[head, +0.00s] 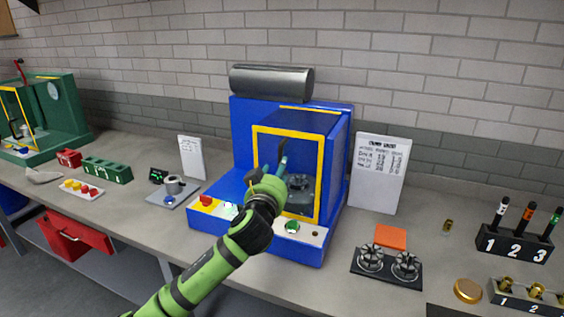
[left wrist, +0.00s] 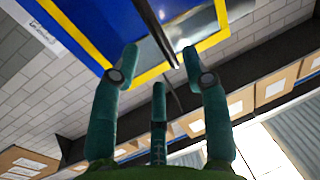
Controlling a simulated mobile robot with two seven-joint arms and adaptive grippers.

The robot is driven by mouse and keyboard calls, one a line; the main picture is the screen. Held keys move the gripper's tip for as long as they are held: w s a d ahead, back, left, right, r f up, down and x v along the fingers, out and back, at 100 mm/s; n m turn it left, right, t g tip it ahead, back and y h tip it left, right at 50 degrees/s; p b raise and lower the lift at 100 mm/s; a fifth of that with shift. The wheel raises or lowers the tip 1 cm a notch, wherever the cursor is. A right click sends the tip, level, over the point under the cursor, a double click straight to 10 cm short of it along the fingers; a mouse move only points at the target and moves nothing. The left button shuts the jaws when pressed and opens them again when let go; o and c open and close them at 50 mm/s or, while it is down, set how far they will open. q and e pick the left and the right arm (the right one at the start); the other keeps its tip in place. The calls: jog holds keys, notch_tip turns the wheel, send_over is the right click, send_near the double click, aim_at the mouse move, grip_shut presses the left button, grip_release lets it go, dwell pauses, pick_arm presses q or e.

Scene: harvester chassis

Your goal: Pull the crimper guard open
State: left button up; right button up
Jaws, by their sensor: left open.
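The blue crimper (head: 240,130) stands on the bench against the brick wall. Its yellow-framed guard (head: 322,185) covers the front and looks closed, with dark tooling behind it. A dark handle (head: 283,147) shows at the guard's front, partly hidden by my gripper. My left gripper (head: 279,167) is open in front of the guard. In the left wrist view, the open gripper (left wrist: 161,56) has a dark bar (left wrist: 156,32), likely the handle, running between its spread fingertips. I cannot tell whether they touch. The yellow guard frame (left wrist: 75,38) is just beyond. My right gripper is out of view.
A white notice (head: 381,170) stands right of the crimper and a smaller card (head: 191,157) left of it. A black fixture plate (head: 387,268), orange pad (head: 391,237) and numbered holder (head: 515,243) lie to the right. A green machine (head: 60,110) stands far left.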

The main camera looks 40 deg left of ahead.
aim_at(295, 166)
pick_arm(q)
jog(key=shift+p+x, duration=1.25)
jog(key=shift+x, duration=1.95)
jog(key=shift+f, duration=0.15)
grip_shut()
